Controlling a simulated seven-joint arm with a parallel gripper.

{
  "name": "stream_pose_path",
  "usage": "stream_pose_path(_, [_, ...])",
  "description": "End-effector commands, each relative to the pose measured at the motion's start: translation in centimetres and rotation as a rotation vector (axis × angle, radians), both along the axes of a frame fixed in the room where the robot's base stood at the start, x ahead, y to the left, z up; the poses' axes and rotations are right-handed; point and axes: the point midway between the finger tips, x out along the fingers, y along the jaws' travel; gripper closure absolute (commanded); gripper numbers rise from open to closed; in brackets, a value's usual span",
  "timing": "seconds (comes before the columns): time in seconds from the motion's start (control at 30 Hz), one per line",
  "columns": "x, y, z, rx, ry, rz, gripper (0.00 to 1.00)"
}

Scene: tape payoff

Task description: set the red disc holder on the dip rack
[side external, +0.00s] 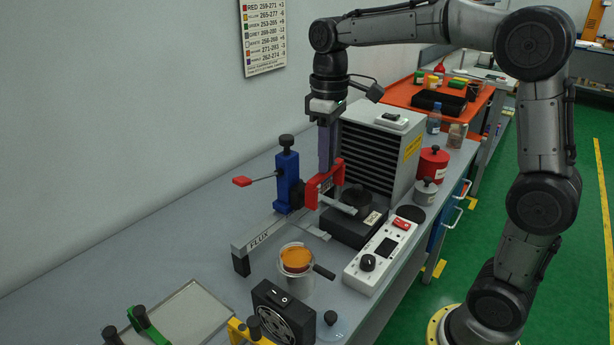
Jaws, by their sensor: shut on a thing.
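The red disc holder (323,182) is a red bracket at the right side of the blue post. My gripper (327,168) points straight down with its fingers at the red holder, shut on it. The blue post (287,178) has a black knob on top and a red-tipped lever at its left.
A cup with orange contents (297,260) stands in front of the bar. A black heater (350,228), a white control box (380,255) and a louvred grey unit (375,150) stand to the right. A green holder (147,326) lies by a tray (190,308) at front left. The left bench is clear.

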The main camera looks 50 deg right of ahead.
Motion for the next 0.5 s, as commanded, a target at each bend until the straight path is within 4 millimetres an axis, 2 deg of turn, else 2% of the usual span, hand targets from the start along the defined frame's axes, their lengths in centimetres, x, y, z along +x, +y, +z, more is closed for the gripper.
stream_pose_path(0.03, [-0.1, -0.8, 0.0, 0.000, 0.001, -0.023, 1.00])
stream_pose_path(0.13, [-0.1, -1.6, -0.1, 0.001, 0.002, -0.044, 1.00])
stream_pose_path(0.27, [-0.2, -1.8, -0.6, 0.000, 0.003, -0.050, 1.00])
stream_pose_path(0.5, [-0.2, -1.8, -2.9, 0.000, 0.004, -0.048, 1.00])
